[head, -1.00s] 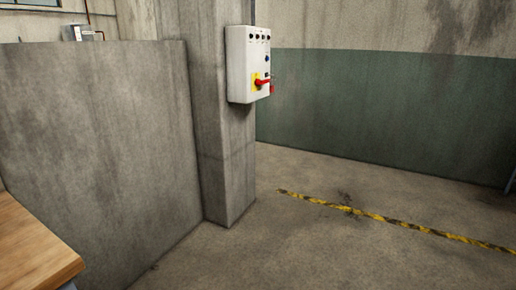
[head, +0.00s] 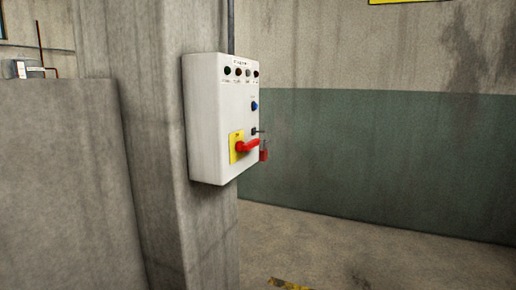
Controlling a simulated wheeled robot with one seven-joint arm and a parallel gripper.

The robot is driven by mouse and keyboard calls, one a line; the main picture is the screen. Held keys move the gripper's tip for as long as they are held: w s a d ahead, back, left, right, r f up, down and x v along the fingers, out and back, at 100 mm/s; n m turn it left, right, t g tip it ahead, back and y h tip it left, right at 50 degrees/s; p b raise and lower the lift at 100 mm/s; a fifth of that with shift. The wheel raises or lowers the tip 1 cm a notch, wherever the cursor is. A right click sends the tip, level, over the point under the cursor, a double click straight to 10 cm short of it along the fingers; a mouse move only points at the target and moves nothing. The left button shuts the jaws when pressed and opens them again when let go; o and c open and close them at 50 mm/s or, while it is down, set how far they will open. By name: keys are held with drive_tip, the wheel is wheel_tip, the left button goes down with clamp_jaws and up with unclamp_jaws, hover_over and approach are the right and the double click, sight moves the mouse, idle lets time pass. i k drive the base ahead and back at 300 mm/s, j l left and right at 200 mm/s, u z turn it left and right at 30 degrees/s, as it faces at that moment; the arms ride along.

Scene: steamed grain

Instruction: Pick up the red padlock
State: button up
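The red padlock (head: 263,155) is small and hangs at the right edge of a white control box (head: 215,120), just right of the box's red rotary handle (head: 248,146) on its yellow plate. The padlock is seen from the side, and what it hangs from is too small to tell. The box is fixed to a concrete pillar. My gripper is not in view.
The concrete pillar (head: 165,190) carries the box. A lower concrete wall (head: 60,190) stands to the left. Open floor (head: 370,255) lies to the right, with a piece of yellow-black tape (head: 290,284), before a green-painted wall (head: 400,165).

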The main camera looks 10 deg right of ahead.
sight(263, 153)
drive_tip(key=i+z, duration=0.1)
drive_tip(key=i, duration=0.65)
drive_tip(key=i+j+z, duration=0.1)
drive_tip(key=i, duration=0.6)
drive_tip(key=i+j+z, duration=0.1)
drive_tip(key=i+j, duration=0.15)
drive_tip(key=i, duration=0.45)
